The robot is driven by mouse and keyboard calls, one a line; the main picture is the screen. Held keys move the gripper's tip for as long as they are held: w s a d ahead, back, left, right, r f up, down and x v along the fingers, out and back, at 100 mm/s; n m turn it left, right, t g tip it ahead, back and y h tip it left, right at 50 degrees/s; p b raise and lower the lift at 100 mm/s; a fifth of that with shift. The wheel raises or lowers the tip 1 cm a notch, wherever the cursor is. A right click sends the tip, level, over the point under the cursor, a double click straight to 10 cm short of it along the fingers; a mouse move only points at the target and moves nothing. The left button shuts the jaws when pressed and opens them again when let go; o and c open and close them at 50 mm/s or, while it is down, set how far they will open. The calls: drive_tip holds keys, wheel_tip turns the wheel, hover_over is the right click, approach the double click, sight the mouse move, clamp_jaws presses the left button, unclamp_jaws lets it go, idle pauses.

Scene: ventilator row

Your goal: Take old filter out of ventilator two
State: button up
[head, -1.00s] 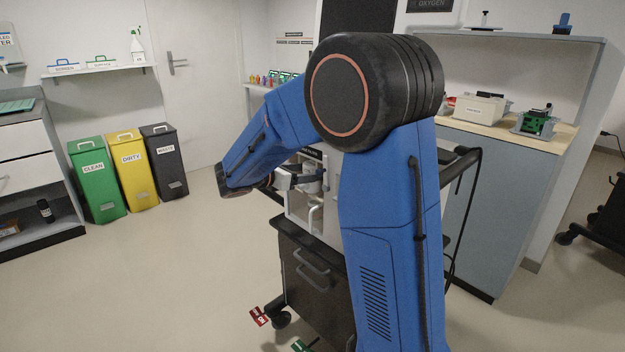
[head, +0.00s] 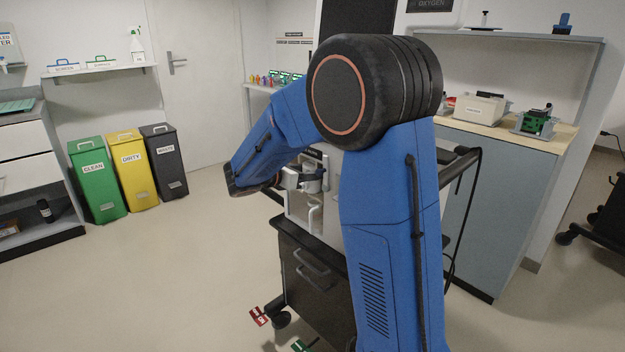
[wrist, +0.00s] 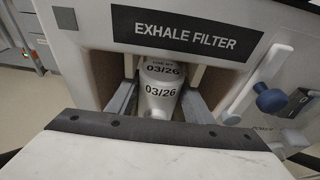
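The old filter (wrist: 160,92), a pale cylinder marked 03/26, sits in a recess of the white ventilator (wrist: 225,62) under the EXHALE FILTER label (wrist: 187,30) in the wrist view. My gripper (wrist: 160,104) reaches into the recess with one grey finger on each side of the filter. The fingers look open, with narrow gaps beside the filter. No ventilator number is legible.
A blue knob (wrist: 272,100) juts from the ventilator's front, right of the recess. Green CLEAN (head: 95,178), yellow DIRTY (head: 132,170) and dark WASTE (head: 165,160) bins stand at the left. A counter (head: 500,160) is behind. The floor between bins and cart is clear.

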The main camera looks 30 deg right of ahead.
drive_tip(key=shift+r, duration=0.2)
drive_tip(key=shift+r, duration=0.2)
drive_tip(key=c, duration=0.3)
drive_tip(key=shift+w+r, duration=0.1)
drive_tip(key=shift+r, duration=0.25)
drive_tip(key=shift+a, duration=0.15)
drive_tip(key=shift+v, duration=0.8)
drive_tip(key=shift+c, duration=0.2)
drive_tip(key=s+a, duration=0.3)
drive_tip(key=a, duration=0.7)
drive_tip(key=shift+a+f, duration=0.4)
